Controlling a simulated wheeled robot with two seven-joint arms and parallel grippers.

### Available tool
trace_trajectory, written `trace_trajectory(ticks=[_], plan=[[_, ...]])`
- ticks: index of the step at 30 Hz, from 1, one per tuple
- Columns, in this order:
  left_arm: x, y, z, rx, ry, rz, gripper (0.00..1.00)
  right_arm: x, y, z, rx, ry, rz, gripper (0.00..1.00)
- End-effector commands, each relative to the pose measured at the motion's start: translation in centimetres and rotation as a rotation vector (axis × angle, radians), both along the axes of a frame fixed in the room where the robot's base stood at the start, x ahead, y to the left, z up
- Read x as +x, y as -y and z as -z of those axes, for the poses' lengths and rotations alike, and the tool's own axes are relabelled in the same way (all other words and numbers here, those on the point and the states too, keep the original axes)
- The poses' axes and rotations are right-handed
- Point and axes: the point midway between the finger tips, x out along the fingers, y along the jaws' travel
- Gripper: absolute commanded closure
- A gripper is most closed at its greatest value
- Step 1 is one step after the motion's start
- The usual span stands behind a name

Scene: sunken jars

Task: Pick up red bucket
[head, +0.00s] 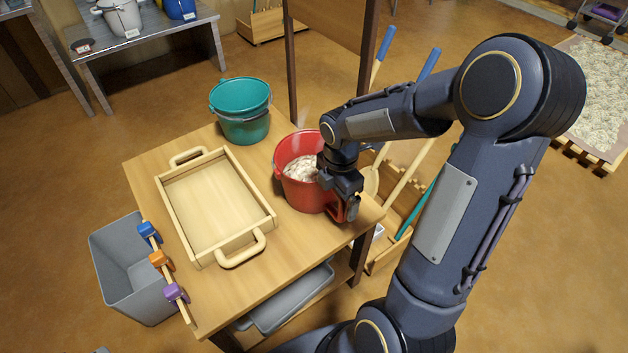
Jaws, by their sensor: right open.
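The red bucket (297,188) stands upright on the wooden table, near its right edge. It holds a pale, lumpy filling (301,168). My right gripper (350,208) is at the bucket's right side, close to its rim and red handle. The gripper is open; I cannot tell whether a finger touches the bucket. My wrist hides the bucket's right part. My left gripper is not in view.
A teal bucket (241,128) stands behind on the same table. An empty wooden tray (213,207) lies to the left. Coloured clips (160,259) sit on the left edge above a grey bin (122,269). Long-handled tools (408,167) stand right of the table.

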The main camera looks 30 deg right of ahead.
Motion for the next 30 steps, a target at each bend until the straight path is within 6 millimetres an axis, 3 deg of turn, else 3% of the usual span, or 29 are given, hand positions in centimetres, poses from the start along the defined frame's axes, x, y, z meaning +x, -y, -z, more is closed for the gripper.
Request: trace_trajectory(ticks=[5, 22, 30], plan=[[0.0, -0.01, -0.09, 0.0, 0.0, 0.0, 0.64, 0.0, 0.02, -0.1, 0.0, 0.001, 0.001, 0.09], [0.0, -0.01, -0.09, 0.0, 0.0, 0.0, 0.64, -0.06, 0.01, -0.1, 0.0, -0.001, 0.001, 0.83], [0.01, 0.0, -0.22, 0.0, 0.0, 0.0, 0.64, 0.12, 0.02, -0.46, -0.001, 0.006, 0.001, 0.83]])
